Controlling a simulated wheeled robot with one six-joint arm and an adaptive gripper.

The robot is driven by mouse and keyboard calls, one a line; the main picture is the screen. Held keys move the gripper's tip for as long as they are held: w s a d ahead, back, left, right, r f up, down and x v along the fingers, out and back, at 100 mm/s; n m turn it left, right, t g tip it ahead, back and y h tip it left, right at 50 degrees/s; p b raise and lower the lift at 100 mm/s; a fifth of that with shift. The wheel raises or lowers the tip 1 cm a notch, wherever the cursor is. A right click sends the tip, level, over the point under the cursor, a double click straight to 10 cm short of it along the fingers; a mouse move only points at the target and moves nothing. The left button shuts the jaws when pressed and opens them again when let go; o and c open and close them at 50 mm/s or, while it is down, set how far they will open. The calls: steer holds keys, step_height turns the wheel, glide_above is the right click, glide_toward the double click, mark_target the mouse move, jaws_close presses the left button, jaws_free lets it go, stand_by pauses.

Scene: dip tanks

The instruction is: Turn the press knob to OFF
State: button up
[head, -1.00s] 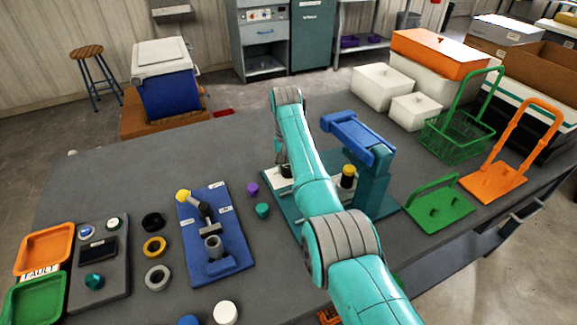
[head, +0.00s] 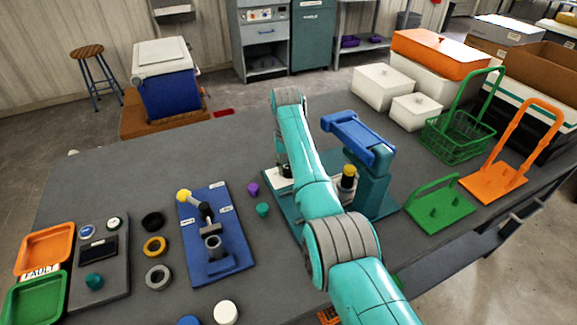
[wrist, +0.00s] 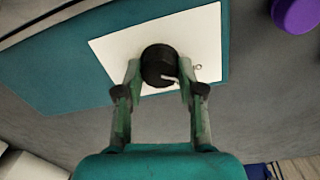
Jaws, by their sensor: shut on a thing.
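The press has a teal base and column with a blue head (head: 358,137) and stands right of my forearm in the head view. A white plate (head: 279,178) lies on its base. In the wrist view the round black knob (wrist: 157,60) sits on the white plate (wrist: 205,40). My gripper (wrist: 160,76) is shut on the knob, one finger on each side. A pale pointer line shows on the knob's lower right side, with a small mark beside it on the plate. The lettering cannot be read. In the head view my arm mostly hides the gripper.
A yellow-topped black cylinder (head: 348,177) stands under the press head. Purple (head: 253,189) and teal (head: 263,210) small pieces lie left of the press. A blue fixture board (head: 217,240) is further left. A green holder (head: 438,205) stands at right.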

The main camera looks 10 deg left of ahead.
steer(key=o, duration=1.2)
steer(key=shift+c, duration=0.2)
steer(key=shift+r, duration=0.1)
step_height(320, 180, up, 12)
steer(key=shift+a, duration=0.2)
